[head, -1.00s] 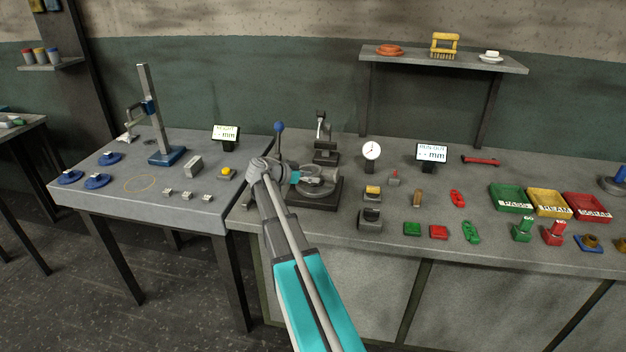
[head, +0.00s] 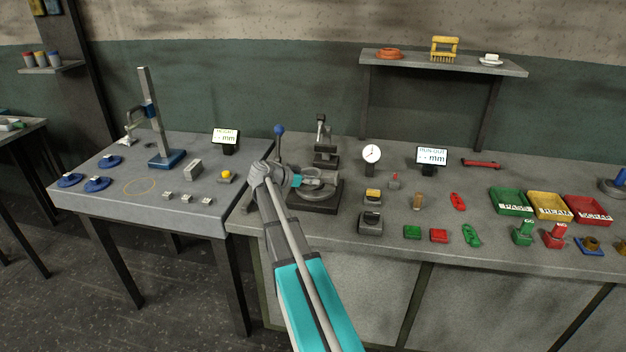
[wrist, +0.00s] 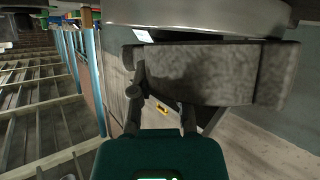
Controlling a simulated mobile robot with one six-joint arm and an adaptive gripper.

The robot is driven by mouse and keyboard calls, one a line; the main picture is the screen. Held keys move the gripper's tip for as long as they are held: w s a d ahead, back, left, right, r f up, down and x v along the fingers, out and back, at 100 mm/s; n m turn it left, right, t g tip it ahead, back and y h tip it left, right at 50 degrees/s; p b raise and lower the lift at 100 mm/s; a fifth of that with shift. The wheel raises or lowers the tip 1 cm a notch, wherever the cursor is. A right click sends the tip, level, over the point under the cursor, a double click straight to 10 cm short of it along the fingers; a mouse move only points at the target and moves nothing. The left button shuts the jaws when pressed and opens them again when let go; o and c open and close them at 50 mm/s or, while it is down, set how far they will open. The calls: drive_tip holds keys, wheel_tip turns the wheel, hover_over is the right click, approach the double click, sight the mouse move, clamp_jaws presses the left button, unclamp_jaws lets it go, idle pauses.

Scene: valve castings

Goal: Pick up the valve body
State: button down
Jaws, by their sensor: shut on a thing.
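The valve body (head: 313,184) appears as a grey rounded casting over the round plate of a dark fixture (head: 318,203) on the right bench. In the wrist view the grey casting (wrist: 205,75) fills the upper middle, close in front of the fingers. My gripper (head: 299,181) reaches it from the left in the head view. In the wrist view the two dark fingers of my gripper (wrist: 162,98) are at the casting's near side, shut on it. The exact finger contact is partly hidden, and I cannot tell whether the casting is clear of the plate.
A blue-knobbed lever (head: 279,132) stands just behind my wrist. A dark stand (head: 325,150) and a dial gauge (head: 372,155) stand behind and right of the fixture. Small blocks lie to the right, with green, yellow and red trays (head: 512,201) beyond. A left bench (head: 110,200) adjoins.

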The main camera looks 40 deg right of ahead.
sight(312, 171)
drive_tip(key=shift+r, duration=0.15)
idle(0.5)
wheel_tip(312, 171, up, 3)
drive_tip(key=p, duration=0.3)
drive_tip(key=s+a+r+p, duration=0.7)
drive_tip(key=s+r+p, duration=0.2)
drive_tip(key=s, duration=0.3)
drive_tip(key=shift+r+p, duration=0.4)
drive_tip(key=shift+p, duration=0.15)
idle(0.5)
drive_tip(key=w+d+f+t+y+b, duration=0.1)
drive_tip(key=w+d+f+b, duration=0.3)
drive_tip(key=w+d, duration=0.5)
wheel_tip(312, 171, down, 2)
drive_tip(key=shift+w+f+m, duration=0.1)
drive_tip(key=shift+w+m, duration=0.3)
drive_tip(key=shift+w, duration=0.05)
